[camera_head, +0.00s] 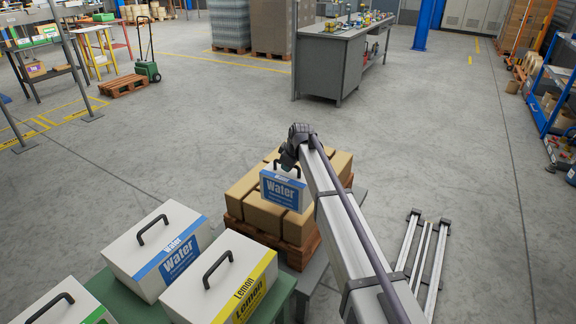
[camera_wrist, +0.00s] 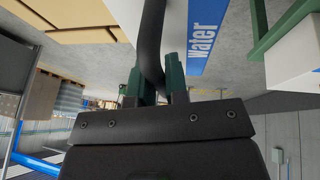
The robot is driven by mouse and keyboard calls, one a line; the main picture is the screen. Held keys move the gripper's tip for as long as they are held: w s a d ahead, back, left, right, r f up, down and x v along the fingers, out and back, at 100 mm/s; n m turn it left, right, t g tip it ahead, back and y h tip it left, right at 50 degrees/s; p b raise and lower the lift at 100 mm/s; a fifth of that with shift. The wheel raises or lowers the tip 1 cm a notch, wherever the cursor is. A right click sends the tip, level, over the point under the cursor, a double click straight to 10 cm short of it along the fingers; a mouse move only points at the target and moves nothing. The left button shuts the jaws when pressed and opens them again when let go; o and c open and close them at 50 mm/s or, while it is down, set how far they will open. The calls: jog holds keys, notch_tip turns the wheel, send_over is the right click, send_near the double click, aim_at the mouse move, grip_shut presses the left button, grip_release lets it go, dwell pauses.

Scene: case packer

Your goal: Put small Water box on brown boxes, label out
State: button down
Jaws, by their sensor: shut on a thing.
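The small Water box (camera_head: 283,190), white with a blue label, hangs from my gripper (camera_head: 294,160) in the head view. Its Water label faces the camera. It shows in front of the upper part of the brown boxes (camera_head: 246,190); whether it touches them I cannot tell. In the wrist view my gripper (camera_wrist: 160,90) is shut around the box's dark handle (camera_wrist: 152,40), and part of the box's blue label (camera_wrist: 203,40) shows beside it. The brown boxes are stacked on a wooden pallet (camera_head: 300,255). My arm hides part of the stack's right side.
A larger Water box (camera_head: 145,245), a Lemon box (camera_head: 205,285) and a green-labelled box (camera_head: 60,308) stand on a green table (camera_head: 130,304) at lower left. Metal rails (camera_head: 420,262) lie right of my arm.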

aim_at(289, 175)
jog(key=shift+f+b, duration=2.15)
jog(key=shift+f, duration=0.4)
jog(key=shift+f+b, duration=0.35)
jog(key=shift+b, duration=0.05)
jog(key=c, duration=1.1)
grip_release()
jog(key=shift+o, duration=0.2)
